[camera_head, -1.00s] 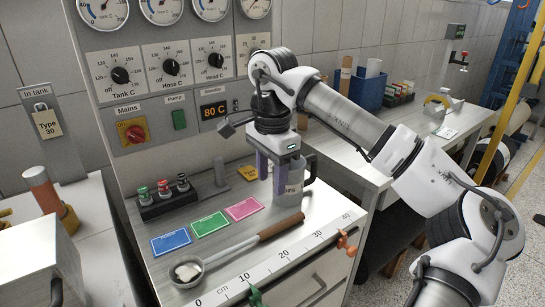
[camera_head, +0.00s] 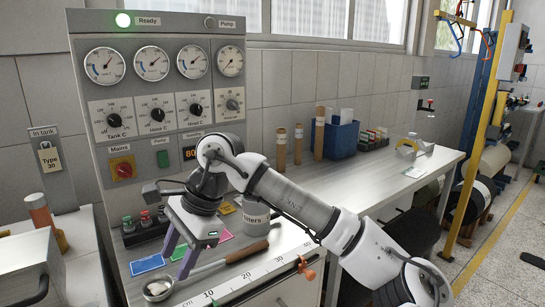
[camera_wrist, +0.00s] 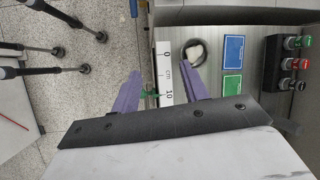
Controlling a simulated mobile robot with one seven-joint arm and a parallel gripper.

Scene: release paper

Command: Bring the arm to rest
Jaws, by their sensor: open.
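My gripper (camera_head: 178,252) is open, its two purple fingers pointing down over the front left of the bench top, above the cards and ladle. Nothing shows between the fingers. In the wrist view my gripper (camera_wrist: 160,90) has its fingers spread on either side of the ruler strip (camera_wrist: 165,62). My arm (camera_head: 290,200) reaches in from the lower right and bends down at the wrist. The ladle (camera_head: 158,289) lies on the bench, with a pale lump in its bowl; part of its handle is behind the fingers.
A grey mug (camera_head: 257,217) stands right of the gripper. Blue (camera_head: 147,264) and pink (camera_head: 223,236) cards lie on the bench. The control panel (camera_head: 150,85) rises behind, with a lit green lamp (camera_head: 123,19). A side table (camera_head: 345,178) holds tubes and a blue bin (camera_head: 341,140).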

